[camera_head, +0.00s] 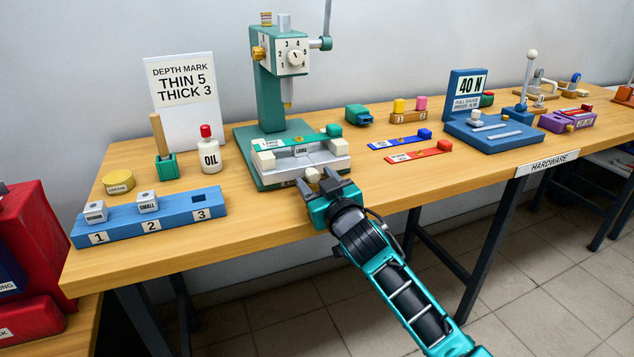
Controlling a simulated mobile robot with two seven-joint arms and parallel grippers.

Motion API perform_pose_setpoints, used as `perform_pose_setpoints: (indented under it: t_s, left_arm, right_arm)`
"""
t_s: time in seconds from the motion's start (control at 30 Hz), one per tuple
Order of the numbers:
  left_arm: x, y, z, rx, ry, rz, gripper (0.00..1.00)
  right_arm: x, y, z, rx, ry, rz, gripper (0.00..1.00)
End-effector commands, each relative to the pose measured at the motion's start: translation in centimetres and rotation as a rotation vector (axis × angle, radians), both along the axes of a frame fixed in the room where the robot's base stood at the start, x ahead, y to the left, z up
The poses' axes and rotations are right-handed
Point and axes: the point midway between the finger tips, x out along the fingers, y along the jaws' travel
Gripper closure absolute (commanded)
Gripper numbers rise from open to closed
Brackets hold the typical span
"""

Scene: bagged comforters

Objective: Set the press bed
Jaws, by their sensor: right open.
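The green press (269,95) stands at the back of the bench, with a numbered dial (293,57) on its head. On its base is a light grey bed (312,163) with cream blocks at its ends. A green strip (290,141) with a green end block lies across the back of the bed. A sign (183,88) reads "DEPTH MARK THIN 5 THICK 3". A blue block (160,218) has slots 1, 2 and 3; grey pieces sit at 1 and 2, and 3 is empty. My right gripper (320,181) is open and empty at the bed's front edge. My left gripper is out of view.
A blue "40 N" gauge stand (494,132) is farther right.

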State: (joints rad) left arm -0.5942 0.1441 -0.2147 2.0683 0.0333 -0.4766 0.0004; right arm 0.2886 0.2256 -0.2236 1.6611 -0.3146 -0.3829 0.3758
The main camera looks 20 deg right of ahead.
Motion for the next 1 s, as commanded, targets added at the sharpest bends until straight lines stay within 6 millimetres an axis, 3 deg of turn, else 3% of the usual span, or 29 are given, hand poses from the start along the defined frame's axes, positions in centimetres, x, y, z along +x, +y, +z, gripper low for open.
perform_pose_setpoints:
  t_s: [0.17, 0.33, 0.8, 1.0]
  left_arm:
    - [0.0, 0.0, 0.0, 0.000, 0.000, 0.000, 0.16]
    - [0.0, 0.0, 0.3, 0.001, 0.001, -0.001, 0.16]
    - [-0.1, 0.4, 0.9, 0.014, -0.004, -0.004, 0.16]
    - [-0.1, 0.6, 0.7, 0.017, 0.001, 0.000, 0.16]
  right_arm:
    - [-0.1, -0.1, 0.1, -0.001, -0.001, -0.001, 0.45]
    - [-1.4, -0.1, 0.0, -0.002, 0.001, 0.000, 0.45]
    - [-10.2, -0.4, 0.0, 0.001, 0.002, 0.000, 0.45]
    - [-12.3, -0.5, 0.0, 0.000, 0.001, -0.001, 0.45]
